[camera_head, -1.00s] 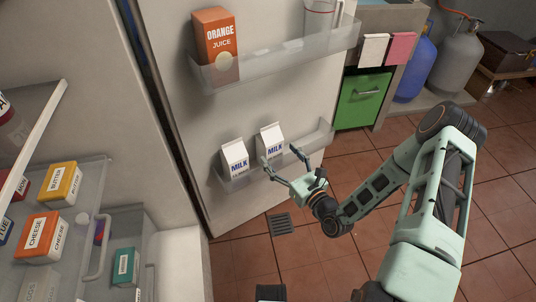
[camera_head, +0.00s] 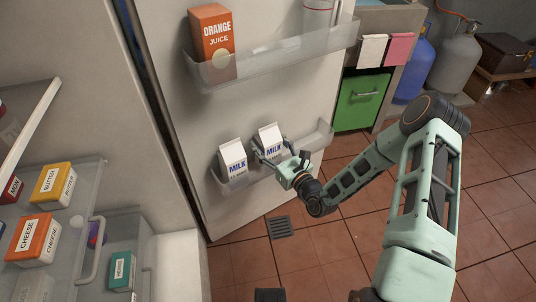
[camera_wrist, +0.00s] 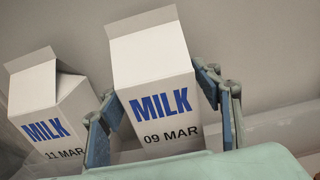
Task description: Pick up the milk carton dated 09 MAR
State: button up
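The milk carton dated 09 MAR (camera_wrist: 153,70) stands upright in the centre of the wrist view, white with blue MILK lettering. In the head view it is the right-hand carton (camera_head: 269,138) on the fridge door's lower shelf. My gripper (camera_head: 273,150) is at its front, fingers open. In the wrist view the gripper (camera_wrist: 163,112) has one finger on each side of this carton; whether the pads touch it I cannot tell. A second milk carton, dated 11 MAR (camera_wrist: 50,105), stands just left, close to my left finger; it also shows in the head view (camera_head: 232,158).
The clear lower door shelf (camera_head: 318,138) has free room right of the cartons. An orange juice carton (camera_head: 211,42) stands on the upper door shelf (camera_head: 275,65). Fridge shelves at left hold butter (camera_head: 53,184), cheese (camera_head: 33,238) and a teal box (camera_head: 122,270).

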grip_shut()
jog(key=shift+r, duration=0.1)
